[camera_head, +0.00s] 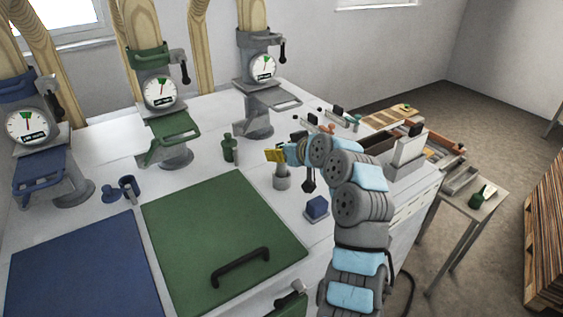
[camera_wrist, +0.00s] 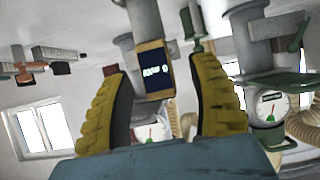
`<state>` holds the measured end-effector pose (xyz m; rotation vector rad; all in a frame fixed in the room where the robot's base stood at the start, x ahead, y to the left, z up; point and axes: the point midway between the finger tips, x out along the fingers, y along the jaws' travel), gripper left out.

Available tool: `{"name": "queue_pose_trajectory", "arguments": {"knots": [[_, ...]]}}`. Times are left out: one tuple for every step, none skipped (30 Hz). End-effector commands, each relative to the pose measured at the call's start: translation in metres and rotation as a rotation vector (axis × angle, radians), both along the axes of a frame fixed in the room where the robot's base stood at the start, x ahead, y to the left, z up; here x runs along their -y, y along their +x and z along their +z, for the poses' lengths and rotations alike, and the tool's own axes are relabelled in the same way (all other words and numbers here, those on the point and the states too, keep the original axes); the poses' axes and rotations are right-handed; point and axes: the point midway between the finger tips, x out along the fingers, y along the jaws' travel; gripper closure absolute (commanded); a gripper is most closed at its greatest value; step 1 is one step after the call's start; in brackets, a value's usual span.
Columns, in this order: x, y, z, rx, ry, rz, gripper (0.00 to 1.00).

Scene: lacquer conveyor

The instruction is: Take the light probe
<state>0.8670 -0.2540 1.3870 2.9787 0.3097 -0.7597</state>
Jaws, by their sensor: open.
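A small device with a yellow casing and a dark lit display (camera_wrist: 153,70), which looks like the light probe, shows in the wrist view between my fingers. It sits at a grey cylindrical holder (camera_wrist: 143,20), which also shows in the head view (camera_head: 282,180) on the white bench. My gripper (camera_wrist: 160,85) is open, with one yellow finger on each side of the device and visible gaps to both. In the head view my gripper (camera_head: 277,156) is at the top of the grey holder and hides most of the device. The wrist view is upside down.
Dial instruments in blue (camera_head: 28,128), green (camera_head: 160,92) and grey (camera_head: 263,68) stand along the back. A green bottle (camera_head: 229,150) is left of the holder and a blue block (camera_head: 317,207) in front. A green panel (camera_head: 215,225) lies at front left.

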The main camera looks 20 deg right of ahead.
Motion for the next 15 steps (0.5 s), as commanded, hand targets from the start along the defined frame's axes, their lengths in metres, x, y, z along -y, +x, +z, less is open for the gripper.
{"name": "queue_pose_trajectory", "arguments": {"knots": [[-0.0009,0.0020,-0.0012,-0.001,0.001,0.000,0.40],[-0.0011,0.0028,-0.0019,-0.001,0.001,0.000,0.40],[-0.0011,0.0035,-0.0027,-0.002,0.002,0.000,0.40],[-0.0011,0.0037,-0.0030,-0.002,0.002,0.000,0.40],[-0.0011,0.0039,-0.0031,-0.001,0.001,0.000,0.40],[-0.0010,0.0039,-0.0033,-0.001,0.001,0.000,0.40],[-0.0010,0.0038,-0.0033,-0.001,0.001,0.000,0.40],[-0.0010,0.0038,-0.0033,-0.001,0.001,0.000,0.40],[-0.0009,0.0038,-0.0031,-0.001,0.001,0.000,0.40],[-0.0009,0.0038,-0.0031,-0.001,0.001,0.000,0.40],[-0.0009,0.0037,-0.0032,-0.001,0.001,0.000,0.46],[-0.0009,0.0037,-0.0031,-0.001,0.001,0.000,0.57],[-0.0009,0.0037,-0.0031,-0.001,0.001,0.000,0.66],[-0.0009,0.0036,-0.0030,-0.001,0.001,0.000,0.75],[-0.0009,0.0036,-0.0030,-0.001,0.001,0.000,0.86]]}}
